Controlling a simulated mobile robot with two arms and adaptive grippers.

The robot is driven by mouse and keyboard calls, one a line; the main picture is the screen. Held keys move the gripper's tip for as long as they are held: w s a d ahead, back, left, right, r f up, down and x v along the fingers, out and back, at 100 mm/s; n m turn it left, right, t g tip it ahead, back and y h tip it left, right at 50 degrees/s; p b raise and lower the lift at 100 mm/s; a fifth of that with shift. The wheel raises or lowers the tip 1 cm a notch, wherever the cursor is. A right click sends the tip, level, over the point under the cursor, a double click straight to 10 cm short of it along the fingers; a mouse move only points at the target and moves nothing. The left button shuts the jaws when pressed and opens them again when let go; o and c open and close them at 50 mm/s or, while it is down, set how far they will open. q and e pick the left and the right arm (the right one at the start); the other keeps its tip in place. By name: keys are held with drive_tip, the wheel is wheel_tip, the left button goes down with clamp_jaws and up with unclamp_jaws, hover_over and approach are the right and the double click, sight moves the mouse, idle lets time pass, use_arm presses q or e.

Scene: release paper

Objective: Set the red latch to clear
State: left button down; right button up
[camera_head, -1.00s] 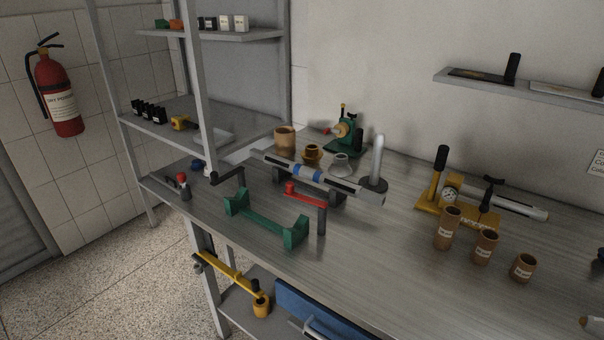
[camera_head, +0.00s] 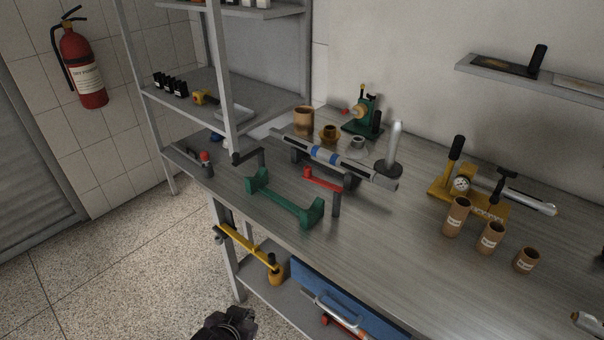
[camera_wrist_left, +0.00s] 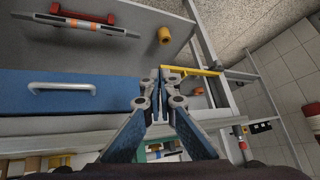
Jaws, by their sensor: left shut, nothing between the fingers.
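The red latch (camera_head: 322,179) is a short red bar on the bench. My left gripper (camera_head: 228,326) is only partly in view at the bottom edge of the head view, low in front of the bench and well away from the latch. In the left wrist view its fingers (camera_wrist_left: 159,78) are shut together with nothing between them. I cannot make out the latch in the wrist view. My right gripper is not in view.
A green cradle (camera_head: 284,203) stands at the bench's front edge. Below it are a yellow arm (camera_head: 246,243) and a blue drawer front (camera_head: 340,299) with a pale handle (camera_wrist_left: 62,87). Brown cups (camera_head: 457,217) stand on the right. The floor at left is clear.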

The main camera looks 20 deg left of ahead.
use_arm(q)
drive_tip(key=w+a+r+n+t, duration=0.1)
drive_tip(key=w+a+r+t, duration=0.1)
drive_tip(key=w+r+t, duration=0.65)
drive_tip(key=m+t+h, duration=0.2)
drive_tip(key=h, duration=0.1)
approach(305, 172)
drive_tip(key=w, duration=0.2)
drive_tip(key=w+p, duration=0.1)
drive_tip(key=w, duration=0.1)
drive_tip(key=w+p, duration=0.1)
drive_tip(key=w, duration=0.2)
drive_tip(key=shift+d+r, duration=0.2)
drive_tip(key=shift+d, duration=0.2)
drive_tip(key=w+m+h, duration=0.1)
drive_tip(key=w+m+g+h, duration=0.1)
drive_tip(key=h, duration=0.1)
drive_tip(key=shift+a+r, duration=0.1)
drive_tip(key=shift+a, duration=0.05)
drive_tip(key=shift+w+m+g+h, duration=0.2)
drive_tip(key=shift+w+m+h, duration=0.1)
drive_tip(key=shift+m+h, duration=0.3)
drive_tip(key=shift+w+m+g+h, duration=0.15)
drive_tip(key=shift+w+m+h, duration=0.25)
drive_tip(key=shift+h, duration=0.4)
drive_tip(key=shift+s, duration=0.1)
